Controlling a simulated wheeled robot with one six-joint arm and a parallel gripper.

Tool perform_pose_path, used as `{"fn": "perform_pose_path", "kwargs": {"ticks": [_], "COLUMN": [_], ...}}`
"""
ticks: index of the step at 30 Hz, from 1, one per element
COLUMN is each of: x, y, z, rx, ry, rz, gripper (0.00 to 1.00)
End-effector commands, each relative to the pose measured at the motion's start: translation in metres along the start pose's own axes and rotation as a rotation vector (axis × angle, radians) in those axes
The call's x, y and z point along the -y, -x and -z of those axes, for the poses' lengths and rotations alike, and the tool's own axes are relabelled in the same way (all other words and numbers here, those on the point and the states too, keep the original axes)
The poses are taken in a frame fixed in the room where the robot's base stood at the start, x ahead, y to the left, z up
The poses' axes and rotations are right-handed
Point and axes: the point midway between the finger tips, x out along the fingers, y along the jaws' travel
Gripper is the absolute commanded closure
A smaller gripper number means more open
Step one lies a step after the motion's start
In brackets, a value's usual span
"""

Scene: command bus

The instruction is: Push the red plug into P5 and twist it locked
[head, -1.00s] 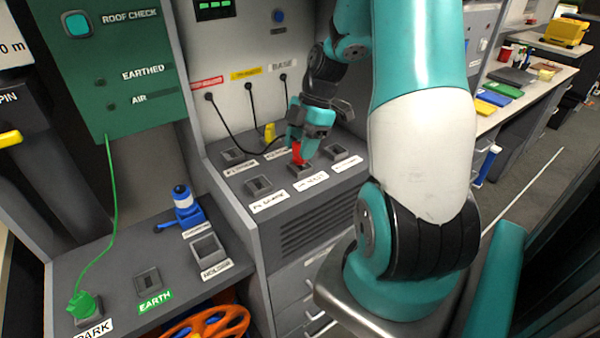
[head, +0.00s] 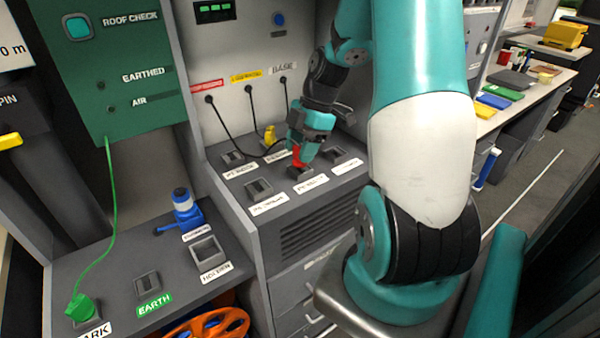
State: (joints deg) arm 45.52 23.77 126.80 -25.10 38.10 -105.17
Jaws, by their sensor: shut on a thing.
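My gripper (head: 302,157) is shut on the red plug (head: 297,158) in the head view. The red plug is at the front middle socket (head: 300,174) of the grey panel, with its lower end at the socket opening. The gripper's fingers cover much of the plug, so I cannot tell how deep it sits or whether it is locked. The label (head: 311,183) before this socket is too small to read surely.
Other sockets lie close by, one at front left (head: 259,188) and one at right (head: 333,153). A yellow plug (head: 270,135) stands behind the gripper. Black cables hang from the back wall. A blue plug (head: 184,208) and a green plug (head: 82,308) are on the lower left bench.

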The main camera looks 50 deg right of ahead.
Motion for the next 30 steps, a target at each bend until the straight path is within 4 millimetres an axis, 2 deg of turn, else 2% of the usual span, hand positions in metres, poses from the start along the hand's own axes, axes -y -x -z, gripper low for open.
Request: {"fn": "perform_pose_path", "kwargs": {"ticks": [30], "x": [0.0], "y": [-0.016], "z": [-0.006], "rx": [0.0], "ry": [0.0], "rz": [0.0], "gripper": [0.8]}}
